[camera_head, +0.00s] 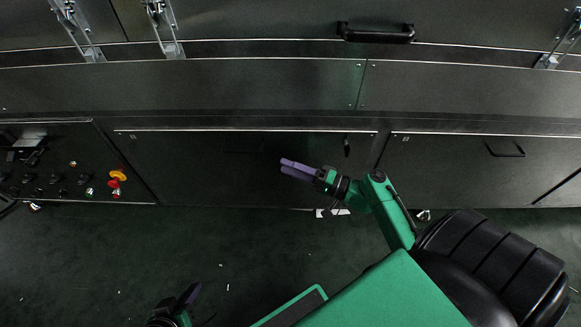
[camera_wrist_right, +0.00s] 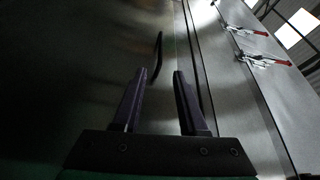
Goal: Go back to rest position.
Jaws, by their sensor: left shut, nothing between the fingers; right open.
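My right gripper (camera_head: 284,168) is at the middle of the head view, in front of the dark lower panel of the dryer. Its two purple fingers point left. In the right wrist view its fingers (camera_wrist_right: 158,75) stand apart with nothing between them. My left gripper (camera_head: 193,290) is at the bottom edge, low over the dark green floor. Its fingers look closed and empty, and its arm is mostly cut off by the frame.
The dryer's lower panels (camera_head: 200,170) span the view, with a black handle (camera_head: 505,148) on the right panel and another handle (camera_head: 375,33) higher up. A control panel (camera_head: 70,165) with buttons is at left. Small white scraps lie on the floor (camera_head: 120,250), which is otherwise clear.

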